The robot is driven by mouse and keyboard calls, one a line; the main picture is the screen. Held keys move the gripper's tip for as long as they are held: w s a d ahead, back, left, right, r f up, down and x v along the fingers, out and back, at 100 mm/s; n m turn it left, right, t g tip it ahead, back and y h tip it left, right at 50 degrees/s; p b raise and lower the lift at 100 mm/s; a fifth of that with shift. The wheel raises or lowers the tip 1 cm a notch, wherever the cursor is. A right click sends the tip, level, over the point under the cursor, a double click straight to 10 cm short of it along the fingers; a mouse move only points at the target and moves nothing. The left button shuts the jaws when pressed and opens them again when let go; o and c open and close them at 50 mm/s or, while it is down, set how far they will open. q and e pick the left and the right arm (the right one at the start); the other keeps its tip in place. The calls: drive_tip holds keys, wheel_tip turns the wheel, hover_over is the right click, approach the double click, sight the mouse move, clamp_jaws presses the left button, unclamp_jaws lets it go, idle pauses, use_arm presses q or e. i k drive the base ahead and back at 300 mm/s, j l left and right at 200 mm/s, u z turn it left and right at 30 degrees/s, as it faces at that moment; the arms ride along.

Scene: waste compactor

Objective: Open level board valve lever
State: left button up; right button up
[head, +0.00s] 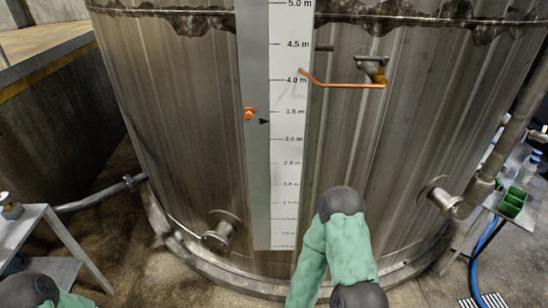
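The level board (291,100) is a tall white scale with metre marks, fixed upright on the front of a large metal tank. An orange lever (345,85) juts out to the right of the board. It lies roughly horizontal, and its bent left end reaches the board near the 4.0 m mark. Its right end meets a small valve body (372,66) with a yellowish part. My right arm, green with dark joints, rises in front of the lower tank, well below the lever. Both my grippers are out of view, and only a bit of my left arm shows at the lower left.
The tank (185,110) fills most of the view. An orange knob (249,113) sits left of the scale. Pipe stubs (222,232) project low on the tank.

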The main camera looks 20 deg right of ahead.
sight(382, 60)
drive_tip(key=z, duration=1.4)
